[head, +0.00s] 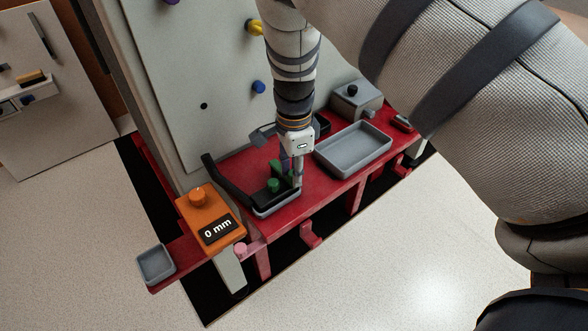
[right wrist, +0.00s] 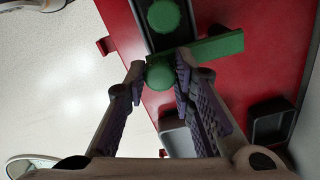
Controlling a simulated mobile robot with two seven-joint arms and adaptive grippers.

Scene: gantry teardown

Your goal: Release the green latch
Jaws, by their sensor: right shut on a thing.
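The green latch shows in the right wrist view as a green bar (right wrist: 217,47) with a round green knob (right wrist: 160,75) at its near end. My right gripper (right wrist: 158,80) has its two purple-padded fingers on either side of this knob and is shut on it. A second round green knob (right wrist: 164,15) sits farther up on a dark grey holder. In the head view the right gripper (head: 297,178) points down at the green parts (head: 273,185) on the red shelf and partly hides the latch. My left gripper is not in view.
The red shelf (head: 335,182) also carries a grey tray (head: 352,149), a grey box with a black knob (head: 355,98) and an orange gauge (head: 208,212) reading 0 mm. A black bent handle (head: 222,177) rises left of the latch. A tall pale panel (head: 190,70) stands behind.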

